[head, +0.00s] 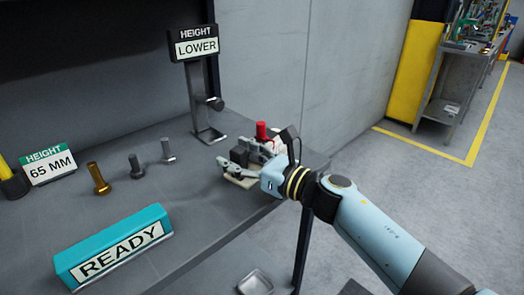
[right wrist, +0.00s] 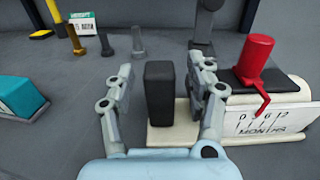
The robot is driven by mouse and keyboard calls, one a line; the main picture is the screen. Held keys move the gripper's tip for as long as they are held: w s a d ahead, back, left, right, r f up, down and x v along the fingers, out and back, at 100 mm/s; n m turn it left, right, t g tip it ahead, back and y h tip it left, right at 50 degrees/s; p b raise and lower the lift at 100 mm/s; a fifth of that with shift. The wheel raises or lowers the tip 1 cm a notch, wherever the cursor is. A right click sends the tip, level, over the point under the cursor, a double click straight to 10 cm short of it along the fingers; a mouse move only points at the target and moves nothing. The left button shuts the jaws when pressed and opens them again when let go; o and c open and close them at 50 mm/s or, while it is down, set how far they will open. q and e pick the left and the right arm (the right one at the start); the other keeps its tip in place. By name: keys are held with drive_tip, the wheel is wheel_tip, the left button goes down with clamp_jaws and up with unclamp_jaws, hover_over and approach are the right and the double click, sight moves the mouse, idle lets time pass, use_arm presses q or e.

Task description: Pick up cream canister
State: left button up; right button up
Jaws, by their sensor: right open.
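A cream rounded body (right wrist: 293,90), perhaps the cream canister, lies at the right of the right wrist view beside a cream base plate (right wrist: 168,138). It carries a red knob (right wrist: 256,58) and a white scale marked in months. A dark upright block (right wrist: 159,92) stands on the plate. My right gripper (right wrist: 161,78) is open, its fingers on either side of the dark block with visible gaps. In the head view my right gripper (head: 238,165) partly hides this assembly; the red knob rises behind it. My left gripper is out of view.
A stand with a "HEIGHT LOWER" sign (head: 196,47) rises behind the assembly. Several bolts (head: 136,165), a "65 MM" sign (head: 50,165) and a teal "READY" block (head: 115,248) stand to the left. The table's right edge is close to the assembly.

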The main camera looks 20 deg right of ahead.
clamp_jaws()
idle(0.6)
